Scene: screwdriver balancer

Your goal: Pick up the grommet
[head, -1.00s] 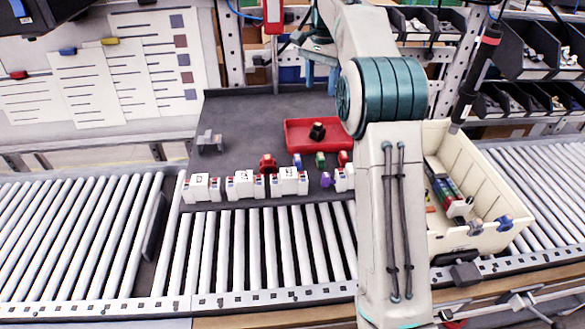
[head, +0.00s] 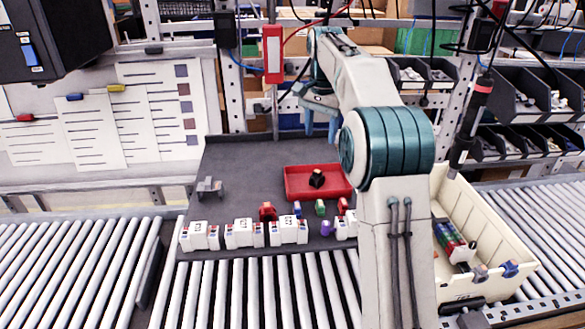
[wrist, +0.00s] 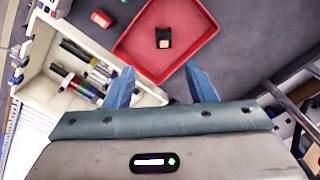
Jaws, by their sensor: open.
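The grommet seems to be the small black piece (head: 317,178) lying in the red tray (head: 340,192) on the dark grey table. In the wrist view the black piece (wrist: 164,33) has a pale tan face and sits inside the red tray (wrist: 208,24), ahead of the fingers. My gripper (head: 321,130) hangs above and behind the tray in the head view, with its blue fingers pointing down. In the wrist view my gripper (wrist: 159,70) is open, with nothing between its fingers.
White blocks (head: 243,233) and small coloured parts line the table's front edge. A grey bracket (head: 209,188) stands at the left. A cream bin (head: 500,225) with several items stands right of my arm. A red-ended hanging tool (head: 482,88) is close by.

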